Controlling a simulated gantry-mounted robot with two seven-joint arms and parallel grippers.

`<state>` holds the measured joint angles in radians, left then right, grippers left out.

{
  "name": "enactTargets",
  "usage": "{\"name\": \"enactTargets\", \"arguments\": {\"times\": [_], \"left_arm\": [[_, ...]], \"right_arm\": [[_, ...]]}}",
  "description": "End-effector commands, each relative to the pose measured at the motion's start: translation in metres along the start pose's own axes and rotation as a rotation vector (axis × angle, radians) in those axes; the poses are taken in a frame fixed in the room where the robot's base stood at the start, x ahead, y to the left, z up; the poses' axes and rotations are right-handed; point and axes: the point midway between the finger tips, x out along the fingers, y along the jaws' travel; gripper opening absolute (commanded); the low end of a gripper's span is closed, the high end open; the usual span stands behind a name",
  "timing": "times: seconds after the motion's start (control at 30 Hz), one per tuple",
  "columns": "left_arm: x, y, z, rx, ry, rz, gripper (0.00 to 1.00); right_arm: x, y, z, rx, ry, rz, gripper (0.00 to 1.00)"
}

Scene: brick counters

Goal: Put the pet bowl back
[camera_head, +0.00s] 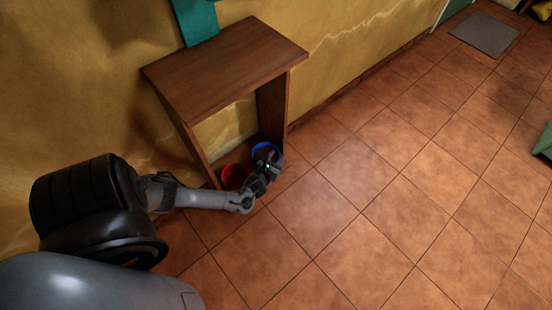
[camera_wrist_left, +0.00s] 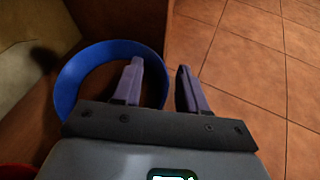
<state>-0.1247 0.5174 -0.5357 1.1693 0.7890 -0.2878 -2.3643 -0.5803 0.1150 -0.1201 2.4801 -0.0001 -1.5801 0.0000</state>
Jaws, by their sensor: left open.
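A blue pet bowl (camera_head: 262,147) sits low inside a wooden stand, near its right side panel. A red bowl (camera_head: 233,176) is to its left, partly hidden by my arm. My left gripper (camera_head: 267,170) is open at the front of the blue bowl. In the left wrist view, the blue bowl's rim (camera_wrist_left: 72,75) runs between my open fingers (camera_wrist_left: 159,70). One finger is over the inside of the bowl and the other is outside it. I cannot tell whether they touch the rim. The right gripper is not in view.
The wooden stand (camera_head: 225,62) has a flat top and two side panels, against a yellow wall (camera_head: 90,100). A teal object (camera_head: 197,22) is behind its top. The tiled floor (camera_head: 390,190) to the right is clear. A grey mat (camera_head: 484,34) lies far off.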

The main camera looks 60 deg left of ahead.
Motion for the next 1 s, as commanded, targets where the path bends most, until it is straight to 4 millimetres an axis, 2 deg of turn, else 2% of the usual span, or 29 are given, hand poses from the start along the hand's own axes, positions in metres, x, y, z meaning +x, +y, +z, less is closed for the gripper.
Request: {"name": "enactTargets", "arguments": {"times": [0.17, 0.5, 0.77, 0.87, 1.0], "left_arm": [[-0.023, 0.000, 0.004, 0.001, 0.003, -0.002, 0.42], [-0.084, 0.000, 0.004, 0.000, 0.003, -0.001, 0.42], [-0.114, -0.001, 0.002, -0.006, 0.005, -0.002, 0.42], [-0.121, -0.008, -0.001, -0.068, 0.031, -0.003, 0.42], [-0.135, -0.033, -0.009, -0.318, 0.143, 0.005, 0.42]], "right_arm": [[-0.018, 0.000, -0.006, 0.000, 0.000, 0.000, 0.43], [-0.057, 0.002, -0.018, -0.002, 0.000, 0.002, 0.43], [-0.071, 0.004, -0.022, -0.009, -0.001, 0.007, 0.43], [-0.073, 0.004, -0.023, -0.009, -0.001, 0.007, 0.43], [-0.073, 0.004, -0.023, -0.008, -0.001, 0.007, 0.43]]}}
